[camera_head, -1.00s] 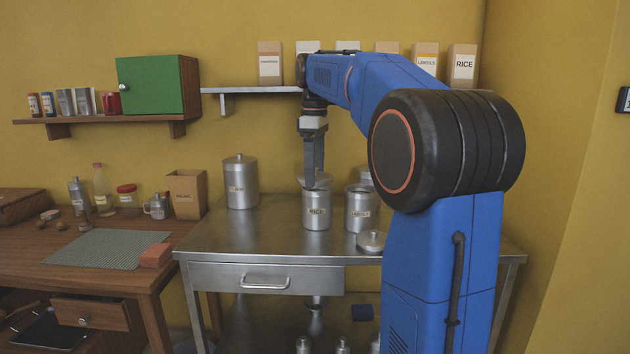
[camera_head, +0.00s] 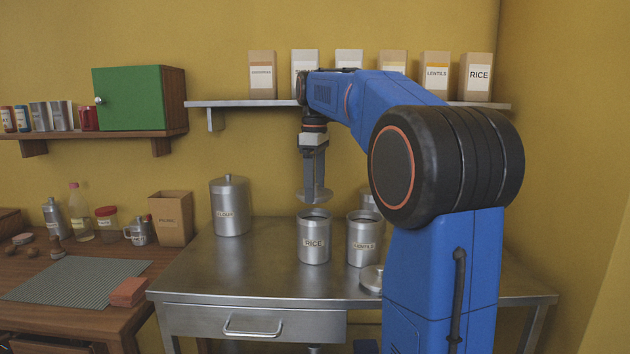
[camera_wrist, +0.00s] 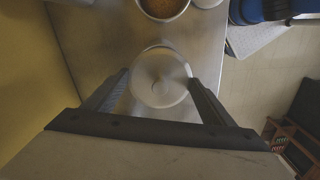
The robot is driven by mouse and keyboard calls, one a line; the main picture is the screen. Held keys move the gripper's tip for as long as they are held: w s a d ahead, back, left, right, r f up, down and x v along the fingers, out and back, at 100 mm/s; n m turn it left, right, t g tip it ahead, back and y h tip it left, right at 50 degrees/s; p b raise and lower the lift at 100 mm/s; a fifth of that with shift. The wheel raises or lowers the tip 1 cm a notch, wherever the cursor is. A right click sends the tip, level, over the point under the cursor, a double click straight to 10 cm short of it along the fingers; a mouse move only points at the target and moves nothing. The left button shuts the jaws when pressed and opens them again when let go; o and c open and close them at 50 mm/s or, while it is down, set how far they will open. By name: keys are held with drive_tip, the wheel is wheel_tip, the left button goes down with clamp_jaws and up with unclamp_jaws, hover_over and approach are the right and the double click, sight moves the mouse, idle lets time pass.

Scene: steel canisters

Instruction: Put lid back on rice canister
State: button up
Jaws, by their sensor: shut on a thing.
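The rice canister (camera_head: 313,243) is a steel cylinder labelled RICE, standing upright on the steel table with its top uncovered. My gripper (camera_head: 314,186) points down above it and is shut on a round steel lid (camera_head: 314,196). The lid is apart from the canister, just above its rim in the head view. In the wrist view, the lid (camera_wrist: 160,88) sits between the two fingers of my gripper (camera_wrist: 160,76) and hides most of what is below it.
The lentils canister (camera_head: 363,241) stands open close to the right, with a loose lid (camera_head: 371,278) in front. A taller lidded canister (camera_head: 230,207) stands to the left. A shelf (camera_head: 250,103) with several boxes runs behind my arm. The steel table (camera_head: 250,272) is clear in front.

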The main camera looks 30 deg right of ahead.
drive_tip(key=shift+f, duration=1.9)
drive_tip(key=shift+f, duration=0.2)
idle(0.7)
drive_tip(key=o, duration=1.1)
drive_tip(key=shift+o, duration=0.3)
drive_tip(key=shift+r, duration=3.5)
clamp_jaws()
